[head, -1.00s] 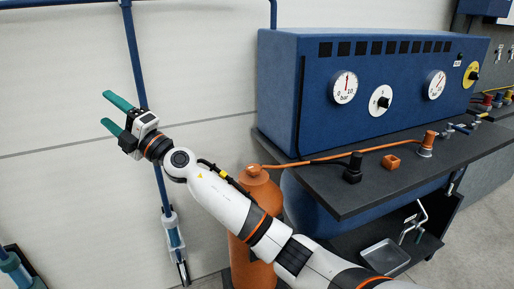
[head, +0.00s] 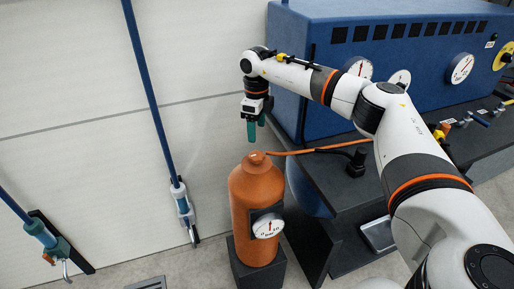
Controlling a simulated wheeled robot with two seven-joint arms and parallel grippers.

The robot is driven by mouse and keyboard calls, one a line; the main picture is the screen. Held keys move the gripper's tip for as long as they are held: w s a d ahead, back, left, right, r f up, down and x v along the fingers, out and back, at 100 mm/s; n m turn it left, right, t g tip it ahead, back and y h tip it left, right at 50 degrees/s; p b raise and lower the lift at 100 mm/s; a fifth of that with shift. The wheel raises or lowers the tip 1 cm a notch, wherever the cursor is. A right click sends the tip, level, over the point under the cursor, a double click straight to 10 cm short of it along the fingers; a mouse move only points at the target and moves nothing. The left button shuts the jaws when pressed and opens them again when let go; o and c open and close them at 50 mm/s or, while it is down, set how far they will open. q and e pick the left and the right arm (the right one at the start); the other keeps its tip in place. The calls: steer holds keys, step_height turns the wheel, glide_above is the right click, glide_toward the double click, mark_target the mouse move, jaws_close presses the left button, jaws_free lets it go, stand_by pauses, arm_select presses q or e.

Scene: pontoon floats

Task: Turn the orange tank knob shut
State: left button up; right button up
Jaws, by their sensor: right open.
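The orange tank (head: 256,192) stands upright on a dark block in the middle of the head view. Its knob (head: 257,158) is the small orange cap on top, with an orange hose running off to the right. A round white gauge (head: 267,226) sits on the tank's front. My right gripper (head: 254,138) points down just above the knob, with its green fingers apart from it. The gripper is open and empty, though the fingers overlap in this view. My left gripper is out of view.
A blue cabinet (head: 395,22) with gauges stands on a dark bench at the right. A black knob (head: 356,163) stands on the bench edge near the hose.

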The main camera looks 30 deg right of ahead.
mark_target(257, 155)
step_height(257, 155, down, 9)
steer(key=shift+f+p, duration=0.1)
steer(key=shift+p, duration=0.85)
steer(key=shift+f, duration=0.45)
steer(key=c, duration=1)
